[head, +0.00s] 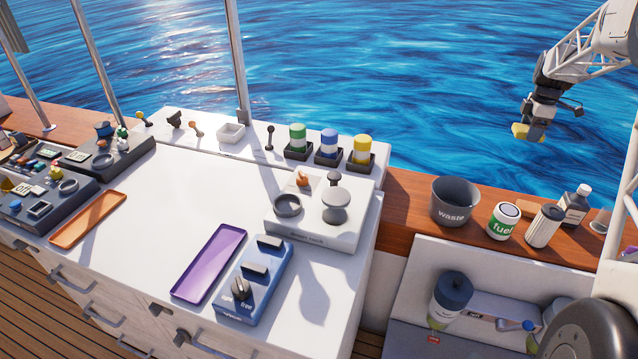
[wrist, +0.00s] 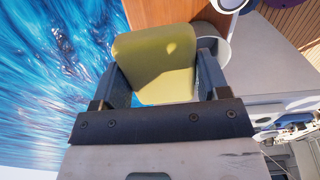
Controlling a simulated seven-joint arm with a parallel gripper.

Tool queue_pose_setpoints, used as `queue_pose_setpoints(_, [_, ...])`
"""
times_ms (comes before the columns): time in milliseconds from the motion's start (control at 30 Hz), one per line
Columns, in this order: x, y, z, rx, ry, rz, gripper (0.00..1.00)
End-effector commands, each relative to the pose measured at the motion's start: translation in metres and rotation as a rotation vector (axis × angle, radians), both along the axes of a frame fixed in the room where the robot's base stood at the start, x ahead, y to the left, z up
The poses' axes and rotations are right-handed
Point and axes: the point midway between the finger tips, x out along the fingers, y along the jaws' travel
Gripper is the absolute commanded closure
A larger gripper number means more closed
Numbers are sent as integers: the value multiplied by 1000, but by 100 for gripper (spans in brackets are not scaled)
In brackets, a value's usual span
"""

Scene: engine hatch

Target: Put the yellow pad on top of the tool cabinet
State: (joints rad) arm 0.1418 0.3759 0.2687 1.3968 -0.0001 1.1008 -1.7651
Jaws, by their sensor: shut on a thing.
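The yellow pad (wrist: 158,65) fills the space between the two fingers of my gripper (wrist: 168,85) in the wrist view. My gripper is shut on it. In the head view my gripper (head: 538,122) hangs at the upper right with the yellow pad (head: 527,132) at its lower end, raised in front of the blue water. The tool cabinet (head: 165,205) is the white-topped unit with drawers at the left and middle of the head view. My gripper and the pad are well to the right of the cabinet.
The cabinet top holds a purple tray (head: 209,262), an orange tray (head: 88,220), a blue switch box (head: 255,281) and several jars at the back. Its middle left is clear. A waste bin (head: 455,201), fuel can (head: 503,221) and bottles stand along the wooden ledge (head: 405,205).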

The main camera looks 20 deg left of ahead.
Motion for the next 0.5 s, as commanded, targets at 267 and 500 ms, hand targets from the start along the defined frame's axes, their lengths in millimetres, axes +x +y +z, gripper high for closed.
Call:
queue_pose_setpoints(267, [5,59,-1,0,-1,99,55])
queue_pose_setpoints(500, [5,129,-1,0,-1,216,55])
